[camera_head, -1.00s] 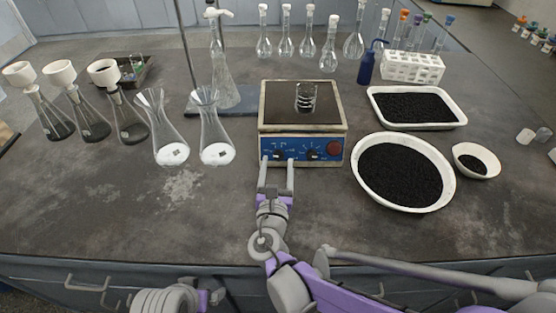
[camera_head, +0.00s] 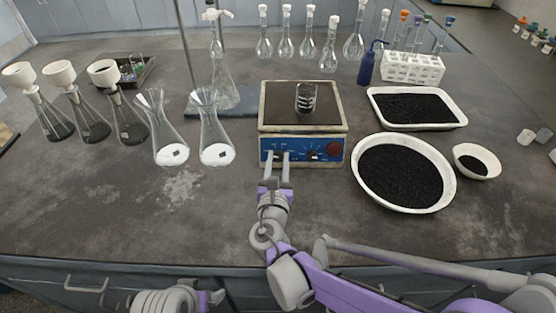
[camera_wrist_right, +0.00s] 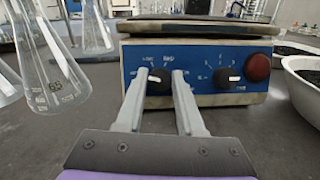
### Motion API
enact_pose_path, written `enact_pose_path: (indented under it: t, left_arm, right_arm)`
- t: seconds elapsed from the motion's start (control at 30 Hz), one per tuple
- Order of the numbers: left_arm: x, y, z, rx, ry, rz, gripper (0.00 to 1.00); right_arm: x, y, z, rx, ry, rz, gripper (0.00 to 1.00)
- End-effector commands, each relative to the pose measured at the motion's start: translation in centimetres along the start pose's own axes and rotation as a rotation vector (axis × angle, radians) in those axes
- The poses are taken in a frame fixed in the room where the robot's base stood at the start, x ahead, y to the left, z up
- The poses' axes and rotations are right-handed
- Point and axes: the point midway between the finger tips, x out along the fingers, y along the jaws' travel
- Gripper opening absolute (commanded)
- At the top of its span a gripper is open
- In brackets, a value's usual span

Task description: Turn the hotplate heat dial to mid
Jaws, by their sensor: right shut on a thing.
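The hotplate (camera_head: 303,125) has a blue front panel with two black dials and a red button. My right gripper (camera_head: 278,155) is at the left dial. In the right wrist view my right gripper (camera_wrist_right: 157,82) has one finger on each side of that left dial (camera_wrist_right: 158,82) and is shut on it. The dial's white pointer mark is visible, pointing sideways. The labels around it are too small to read surely. The right dial (camera_wrist_right: 227,77) is free, with its pointer to the right. My left gripper's fingers are not visible.
A small glass beaker (camera_head: 306,98) stands on the hotplate top. Flasks (camera_head: 216,140) stand to the left. A round white dish (camera_head: 403,172) and a rectangular tray (camera_head: 417,107) of black grains lie to the right. The bench in front is clear.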

Motion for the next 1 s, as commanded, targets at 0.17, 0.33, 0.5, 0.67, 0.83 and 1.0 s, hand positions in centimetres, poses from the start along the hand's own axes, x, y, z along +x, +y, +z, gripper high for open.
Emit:
enact_pose_path:
  t: [0.17, 0.33, 0.5, 0.67, 0.83, 1.0]
  left_arm:
    - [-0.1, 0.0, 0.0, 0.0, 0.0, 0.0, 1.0]
    - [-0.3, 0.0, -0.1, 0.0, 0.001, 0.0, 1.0]
    - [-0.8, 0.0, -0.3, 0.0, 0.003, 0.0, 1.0]
    - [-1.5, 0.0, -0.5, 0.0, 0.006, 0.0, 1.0]
    - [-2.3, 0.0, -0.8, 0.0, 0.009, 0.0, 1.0]
    - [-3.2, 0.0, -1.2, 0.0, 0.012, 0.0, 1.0]
  right_arm:
    - [0.0, 0.0, 0.0, 0.007, 0.0, -0.003, 0.0]
    - [0.0, 0.1, 0.0, 0.051, 0.002, -0.02, 0.0]
    - [0.0, 0.1, 0.1, 0.143, 0.006, -0.058, 0.0]
    - [0.0, 0.2, 0.2, 0.269, 0.01, -0.108, 0.0]
    - [0.0, 0.2, 0.2, 0.419, 0.016, -0.17, 0.0]
    - [0.0, 0.3, 0.3, 0.569, 0.022, -0.231, 0.0]
